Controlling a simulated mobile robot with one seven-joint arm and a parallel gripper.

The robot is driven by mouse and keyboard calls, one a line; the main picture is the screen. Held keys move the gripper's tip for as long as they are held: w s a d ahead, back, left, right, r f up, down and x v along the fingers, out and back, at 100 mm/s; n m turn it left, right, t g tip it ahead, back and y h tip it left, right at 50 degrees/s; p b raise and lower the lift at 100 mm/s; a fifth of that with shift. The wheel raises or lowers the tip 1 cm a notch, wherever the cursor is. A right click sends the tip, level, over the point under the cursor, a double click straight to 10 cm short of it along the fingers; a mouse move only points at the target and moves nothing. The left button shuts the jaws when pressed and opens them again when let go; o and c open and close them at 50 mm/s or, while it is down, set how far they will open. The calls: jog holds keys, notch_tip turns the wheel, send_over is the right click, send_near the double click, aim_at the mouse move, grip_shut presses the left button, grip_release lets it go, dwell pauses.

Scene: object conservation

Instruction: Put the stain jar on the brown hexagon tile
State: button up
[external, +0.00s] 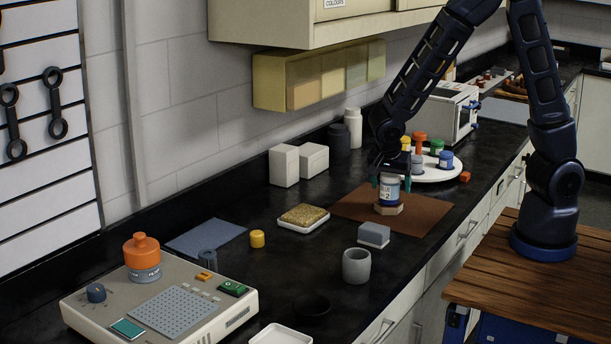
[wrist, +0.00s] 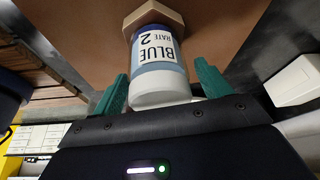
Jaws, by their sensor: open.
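A jar with a white cap and a label reading "BLUE" and "2" (external: 389,190) stands upright on the tan-brown hexagon tile (external: 389,209), which lies on a brown mat. In the wrist view the jar (wrist: 159,65) has its blue end against the hexagon tile (wrist: 153,14), with its white end toward my gripper. My gripper (external: 391,180) is over the jar. Its green fingers (wrist: 162,85) are open, one on each side of the jar's white end, with gaps visible in the wrist view.
The brown mat (external: 440,219) has bare room around the tile. A round white rack (external: 455,176) with coloured-cap jars stands behind. A grey block (external: 374,233) and a grey cup (external: 356,266) are in front. A tray with a sponge (external: 303,217) is to the left.

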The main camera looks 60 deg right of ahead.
jog(key=shift+r, duration=0.1)
jog(key=v, duration=1.2)
jog(key=s+d+r+n+t+y, duration=0.2)
jog(key=s+d+r+n, duration=0.5)
jog(key=s+n, duration=0.1)
jog(key=s+d+r+n+t+y, duration=0.1)
jog(key=s+d+r+n+y, duration=0.1)
jog(key=s+d+r+n, duration=0.5)
jog(key=s+d, duration=0.1)
jog(key=s, duration=0.3)
jog(key=shift+s+r+n+t+y, duration=0.25)
jog(key=shift+r+n+t+y, duration=0.05)
jog(key=shift+r+n+t, duration=0.1)
